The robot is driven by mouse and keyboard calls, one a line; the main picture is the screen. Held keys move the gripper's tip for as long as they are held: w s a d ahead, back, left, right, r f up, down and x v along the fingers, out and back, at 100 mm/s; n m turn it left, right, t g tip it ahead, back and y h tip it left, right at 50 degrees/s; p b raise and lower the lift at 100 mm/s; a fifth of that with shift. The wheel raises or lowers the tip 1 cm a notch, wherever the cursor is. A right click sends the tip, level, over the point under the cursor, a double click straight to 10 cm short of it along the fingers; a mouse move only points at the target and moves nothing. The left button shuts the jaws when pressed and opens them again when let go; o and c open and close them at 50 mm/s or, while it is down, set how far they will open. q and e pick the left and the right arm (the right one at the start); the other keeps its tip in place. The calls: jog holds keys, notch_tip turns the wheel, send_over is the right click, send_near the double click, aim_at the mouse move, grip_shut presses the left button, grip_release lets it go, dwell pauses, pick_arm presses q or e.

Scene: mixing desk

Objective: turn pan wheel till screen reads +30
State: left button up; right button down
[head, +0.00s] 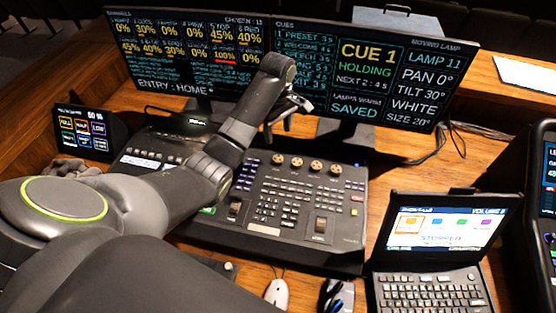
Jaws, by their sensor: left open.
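The mixing desk (290,205) has a row of several round brown wheels (316,165) along its upper right edge. Their labels are too small to read, so I cannot tell which is the pan wheel. The right screen (370,75) reads LAMP 11, PAN 0°, TILT 30°, WHITE and SIZE 20°. My left arm reaches across the desk from the left. My left gripper (288,112) is open and empty, above and behind the wheels, in front of the screens' lower edge. It appears apart from the wheels. My right gripper is out of view.
The left screen (180,62) stands behind the desk. A small touch panel (84,130) is at the left. A laptop (435,245) stands at the right, with a mouse (277,293) in front of the desk. Loose cables lie behind the laptop.

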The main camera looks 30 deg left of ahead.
aim_at(278, 157)
pick_arm(q)
notch_tip(278, 157, down, 11)
jog(key=shift+s+r+p, duration=0.1)
jog(key=shift+s+p, duration=0.05)
jog(key=shift+p, duration=0.3)
jog(key=c, duration=1)
jog(key=shift+r+m+p, duration=0.25)
jog(key=shift+m+p, duration=0.75)
jog(key=shift+p, duration=0.05)
jog(key=m+p, duration=0.2)
jog(key=shift+m, duration=0.3)
jog(key=m+p, duration=0.1)
jog(key=m, duration=0.2)
jog(key=shift+d+f+p, duration=0.1)
jog(key=shift+p, duration=0.25)
jog(key=shift+m+p, duration=0.6)
jog(key=shift+m, duration=1.5)
jog(key=shift+f, duration=0.1)
